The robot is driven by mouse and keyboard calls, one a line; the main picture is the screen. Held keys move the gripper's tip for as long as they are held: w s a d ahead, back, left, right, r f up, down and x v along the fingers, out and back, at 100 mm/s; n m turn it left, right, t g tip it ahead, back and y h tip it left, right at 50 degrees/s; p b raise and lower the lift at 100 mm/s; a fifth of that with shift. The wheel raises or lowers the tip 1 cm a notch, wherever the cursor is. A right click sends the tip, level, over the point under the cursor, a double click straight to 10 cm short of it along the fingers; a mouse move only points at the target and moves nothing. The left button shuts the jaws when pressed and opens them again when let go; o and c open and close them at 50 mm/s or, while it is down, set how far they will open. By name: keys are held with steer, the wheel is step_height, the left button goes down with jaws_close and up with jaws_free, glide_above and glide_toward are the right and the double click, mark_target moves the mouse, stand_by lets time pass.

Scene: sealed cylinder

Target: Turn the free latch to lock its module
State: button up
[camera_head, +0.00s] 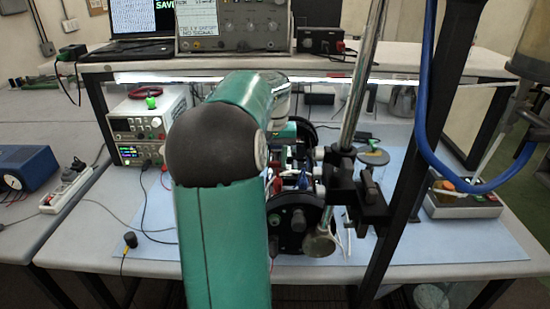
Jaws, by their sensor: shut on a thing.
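An open frame with black round end plates stands on the blue mat of the bench, with modules and wiring (300,178) between the plates. Its near black end plate (293,238) faces me and has round knobs on it. The far end plate shows partly behind. My teal arm with its dark elbow covers the left side of this assembly. My arm bends down behind the elbow toward the modules. My gripper itself is hidden behind the arm and the assembly. I cannot make out the free latch or its handle.
A metal stand with a black clamp (358,190) rises just right of the assembly. A dark slanted post and a blue hose (425,110) cross the right side. Stacked power supplies (143,128) stand at the left. The blue mat (465,245) is bare at front right.

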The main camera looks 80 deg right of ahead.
mark_target(274, 162)
steer(key=o, duration=1)
steer(key=shift+r, duration=0.1)
step_height(274, 162, up, 14)
steer(key=shift+f, duration=0.15)
steer(key=shift+w, duration=0.1)
steer(key=w+a+f+n+t, duration=0.1)
steer(key=w+a+n, duration=0.2)
steer(key=w+a, duration=0.8)
steer(key=w+a+f+n+t, duration=0.15)
steer(key=w+a+n, duration=0.25)
steer(key=w+a, duration=0.75)
steer(key=s+a+f+n+t, duration=0.1)
steer(key=a+f+n, duration=0.1)
steer(key=a, duration=0.8)
steer(key=s+a+f+n+t, duration=0.1)
steer(key=s+a+f+n, duration=0.1)
steer(key=a, duration=0.9)
steer(key=s+a+f+n+t, duration=0.1)
steer(key=a+f+n, duration=0.3)
steer(key=a, duration=0.6)
steer(key=shift+s+a+f, duration=0.35)
steer(key=shift+s+f, duration=0.4)
steer(key=shift+f, duration=0.05)
